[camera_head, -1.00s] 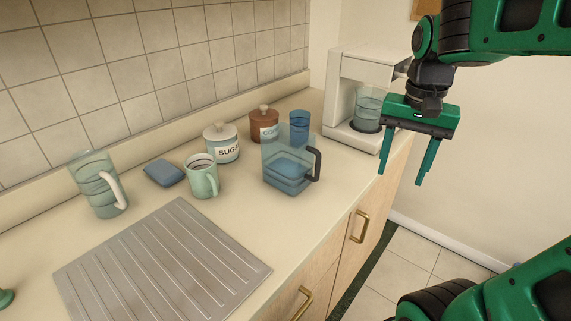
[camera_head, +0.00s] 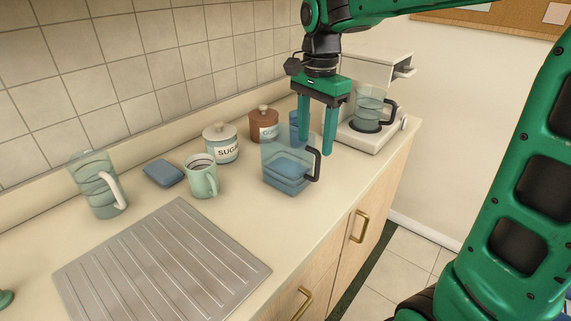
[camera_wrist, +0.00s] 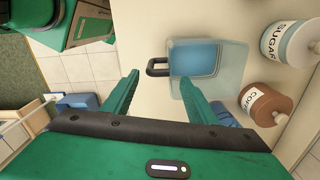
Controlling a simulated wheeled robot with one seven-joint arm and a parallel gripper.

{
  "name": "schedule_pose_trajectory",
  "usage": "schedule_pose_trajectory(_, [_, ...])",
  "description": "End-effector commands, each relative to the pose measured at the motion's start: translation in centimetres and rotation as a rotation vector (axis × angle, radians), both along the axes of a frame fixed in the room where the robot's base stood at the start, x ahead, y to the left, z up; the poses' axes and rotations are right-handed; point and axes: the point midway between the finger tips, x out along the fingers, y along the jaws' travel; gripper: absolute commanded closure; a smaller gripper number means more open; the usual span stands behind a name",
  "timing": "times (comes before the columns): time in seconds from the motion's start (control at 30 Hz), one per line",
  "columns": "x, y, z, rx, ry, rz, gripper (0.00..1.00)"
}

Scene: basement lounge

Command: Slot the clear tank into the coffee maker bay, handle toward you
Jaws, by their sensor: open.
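The clear tank (camera_head: 285,172), square with bluish water in it and a dark handle (camera_head: 317,164) on its right side, stands upright on the counter. The white coffee maker (camera_head: 382,64) stands at the counter's right end with a glass carafe (camera_head: 368,107) on its plate. My gripper (camera_head: 316,147) is open and empty, pointing down above the tank's handle side. In the wrist view the tank (camera_wrist: 232,60) lies ahead, its handle (camera_wrist: 151,67) in the picture between my fingertips (camera_wrist: 160,77). The coffee maker's tank bay cannot be made out.
Behind the tank stand a blue tumbler (camera_head: 294,120), partly hidden by my gripper, a brown coffee canister (camera_head: 263,125) and a sugar jar (camera_head: 222,142). A green mug (camera_head: 203,178), blue sponge (camera_head: 163,172), white-handled pitcher (camera_head: 95,185) and ribbed drainboard (camera_head: 160,265) are further left.

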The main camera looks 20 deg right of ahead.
Motion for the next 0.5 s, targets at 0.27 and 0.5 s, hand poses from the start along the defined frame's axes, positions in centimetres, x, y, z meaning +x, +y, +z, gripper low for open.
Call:
schedule_pose_trajectory(0.27, [-0.1,0.1,-4.0,-0.001,0.004,0.003,0.47])
schedule_pose_trajectory(0.5, [-0.4,0.2,-5.5,-0.001,0.003,0.003,0.47])
